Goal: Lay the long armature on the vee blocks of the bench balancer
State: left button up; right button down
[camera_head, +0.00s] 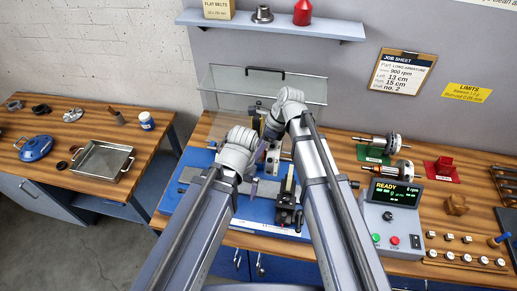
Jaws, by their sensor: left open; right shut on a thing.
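The bench balancer has a blue base (173,199) and stands on the wooden bench, with dark uprights on it. A front upright (288,214) shows to the right of my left gripper. The vee blocks are too small and covered to make out clearly. My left gripper (257,171) is open over the balancer. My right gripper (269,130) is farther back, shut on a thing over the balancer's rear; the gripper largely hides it. One armature (376,141) lies at the right on a green stand, and another armature (389,173) lies just in front. I cannot tell which is the long one.
A clear guard (225,88) stands behind the balancer. A control box (390,218) reading READY is at right, near an empty red stand (441,170). A shelf (330,27) hangs above.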

jog(key=shift+f+b, duration=3.05)
jog(key=shift+f, duration=0.4)
jog(key=shift+f+b, duration=0.75)
grip_release()
jog(key=shift+c, duration=0.2)
notch_tip(320, 180, up, 9)
jog(key=p, duration=0.9)
jog(key=shift+r, duration=0.15)
jog(key=shift+f, duration=0.25)
notch_tip(320, 180, down, 9)
jog(key=b, duration=0.9)
jog(key=shift+r, duration=0.15)
